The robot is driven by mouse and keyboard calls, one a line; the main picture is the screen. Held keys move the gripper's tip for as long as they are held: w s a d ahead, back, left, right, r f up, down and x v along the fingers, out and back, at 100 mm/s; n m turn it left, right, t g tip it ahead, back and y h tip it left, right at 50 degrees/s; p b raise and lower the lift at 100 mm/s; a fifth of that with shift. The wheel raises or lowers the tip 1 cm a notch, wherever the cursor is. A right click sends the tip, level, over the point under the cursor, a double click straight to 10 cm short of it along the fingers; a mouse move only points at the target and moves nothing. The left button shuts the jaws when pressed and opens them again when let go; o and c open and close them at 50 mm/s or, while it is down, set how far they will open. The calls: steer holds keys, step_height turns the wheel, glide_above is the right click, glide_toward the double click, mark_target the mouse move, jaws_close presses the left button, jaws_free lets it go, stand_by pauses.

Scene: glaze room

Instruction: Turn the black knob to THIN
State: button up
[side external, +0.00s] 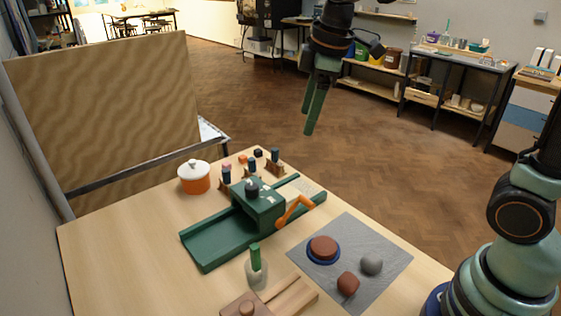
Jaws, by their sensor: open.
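The black knob (252,187) sits on top of the green machine (258,208) in the middle of the table. A small pale label lies beside it; any lettering, including THIN, is too small to read, so I cannot tell the knob's setting. The machine has a long green tray at its left and an orange crank (294,211) at its right front. My gripper (308,120) hangs high above the table's far side, above and to the right of the knob in the picture. Its green fingers point down, open and empty, well apart from the machine.
An orange pot with white lid (195,178) and small racked tools (272,162) stand behind the machine. In front are a green-handled tool (256,267) and wooden pieces (270,302). A grey mat (384,286) holds a brown disc (323,247) and two lumps. The table's left is clear.

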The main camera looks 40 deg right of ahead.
steer(key=w+a+f+n+g, duration=0.1)
steer(key=w+a+f+n, duration=0.1)
steer(key=w+a+n, duration=0.3)
steer(key=n+g, duration=0.2)
steer(key=n, duration=0.4)
glide_above(252, 185)
step_height(252, 185, down, 4)
steer(key=f, duration=0.1)
step_height(252, 185, down, 12)
steer(key=shift+a+r, duration=0.1)
steer(key=shift+r, duration=0.1)
jaws_close()
